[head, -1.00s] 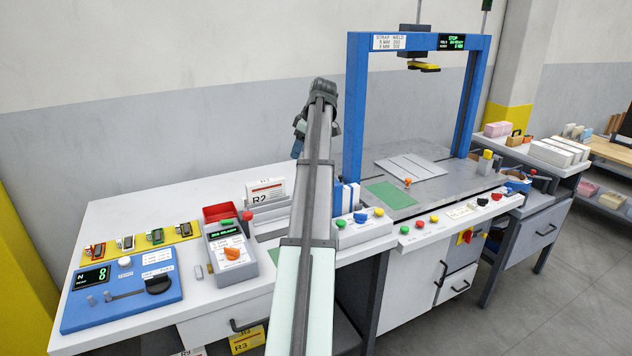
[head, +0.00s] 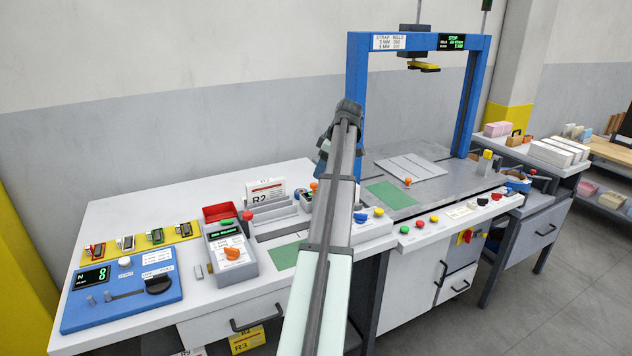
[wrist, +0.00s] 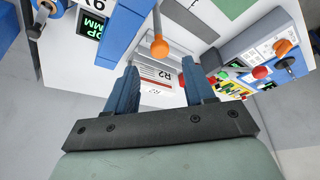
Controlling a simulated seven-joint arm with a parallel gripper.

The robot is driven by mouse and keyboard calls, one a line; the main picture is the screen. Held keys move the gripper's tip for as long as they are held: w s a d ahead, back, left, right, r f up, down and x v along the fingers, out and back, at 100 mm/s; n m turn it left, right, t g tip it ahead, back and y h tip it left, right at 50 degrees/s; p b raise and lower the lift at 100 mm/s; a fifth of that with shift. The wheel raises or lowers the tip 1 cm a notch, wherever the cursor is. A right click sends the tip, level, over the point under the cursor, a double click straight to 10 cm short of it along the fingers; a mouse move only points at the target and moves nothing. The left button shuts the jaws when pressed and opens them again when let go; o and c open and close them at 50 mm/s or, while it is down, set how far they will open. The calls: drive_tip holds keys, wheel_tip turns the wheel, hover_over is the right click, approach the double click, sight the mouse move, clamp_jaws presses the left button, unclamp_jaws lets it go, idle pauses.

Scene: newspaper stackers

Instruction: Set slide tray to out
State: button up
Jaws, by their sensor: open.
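No part is clearly labelled as the slide tray. A small orange knob (head: 314,186) stands on the bench beside the R2 card, close below my gripper (head: 322,168). In the wrist view an orange ball knob (wrist: 159,47) on a thin rod shows beyond my gripper (wrist: 160,68), roughly in line with the gap between its fingers. I cannot tell for sure that it is the same knob. My gripper is open and its blue-grey fingers hold nothing. Another orange knob (head: 407,182) stands on the grey strapping table (head: 452,160). My arm hides part of the bench.
The R2 card (head: 265,191) stands at the back of the white bench (head: 130,208). A grey box with an orange dial (head: 231,252) and a blue control panel (head: 120,297) lie left. A blue frame (head: 356,110) rises at the right. Green mats (head: 391,195) lie flat.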

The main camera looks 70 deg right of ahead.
sight(314, 184)
drive_tip(key=shift+x, duration=2.9)
clamp_jaws()
